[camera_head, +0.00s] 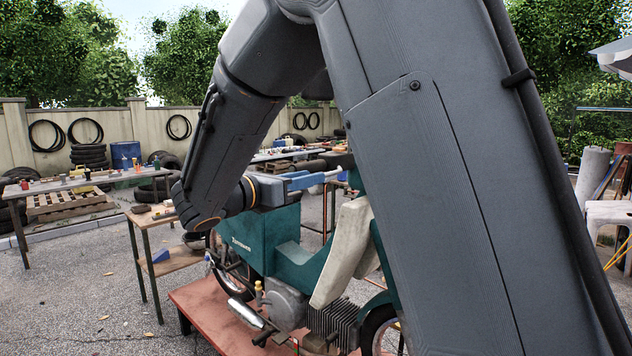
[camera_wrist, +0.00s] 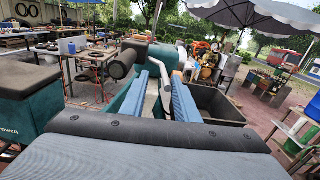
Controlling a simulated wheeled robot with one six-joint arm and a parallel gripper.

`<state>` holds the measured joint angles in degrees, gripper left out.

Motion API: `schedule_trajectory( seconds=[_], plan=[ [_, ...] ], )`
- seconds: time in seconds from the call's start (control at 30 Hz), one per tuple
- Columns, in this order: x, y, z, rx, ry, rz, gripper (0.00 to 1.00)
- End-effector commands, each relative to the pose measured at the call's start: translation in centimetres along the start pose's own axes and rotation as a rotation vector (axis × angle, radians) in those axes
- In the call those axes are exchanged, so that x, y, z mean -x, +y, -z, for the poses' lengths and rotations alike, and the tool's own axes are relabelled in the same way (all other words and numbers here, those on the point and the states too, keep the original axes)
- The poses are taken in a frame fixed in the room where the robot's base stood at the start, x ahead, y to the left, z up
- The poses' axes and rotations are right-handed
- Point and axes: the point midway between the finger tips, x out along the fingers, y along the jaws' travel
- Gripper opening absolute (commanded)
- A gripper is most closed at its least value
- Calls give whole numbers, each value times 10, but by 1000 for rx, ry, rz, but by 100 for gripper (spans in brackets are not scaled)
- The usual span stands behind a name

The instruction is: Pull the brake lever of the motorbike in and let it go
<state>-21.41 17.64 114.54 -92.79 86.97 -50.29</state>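The motorbike is teal; its tank and body panels (camera_head: 285,248) show in the head view, partly hidden behind my arm. In the head view my gripper (camera_head: 335,176) is at handlebar height, and the lever is not clear there.
The bike stands on a red platform (camera_head: 205,306). A small wooden table (camera_head: 150,216) stands just left of my wrist. A dark open box (camera_wrist: 218,104) lies right of the fingers in the wrist view. A teal box (camera_wrist: 22,95) is close at left.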

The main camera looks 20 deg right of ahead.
Motion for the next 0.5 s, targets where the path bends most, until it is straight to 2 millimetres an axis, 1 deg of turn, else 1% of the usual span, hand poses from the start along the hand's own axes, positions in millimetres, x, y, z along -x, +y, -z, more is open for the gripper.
schedule_trajectory(
  seconds=[0.03,0.2,0.33,0.5],
  plan=[
    [9,1,2,-1,0,-4,28],
    [28,1,1,-1,0,-2,28],
    [33,0,0,0,0,-1,28],
    [33,0,0,0,0,0,28]
  ],
)
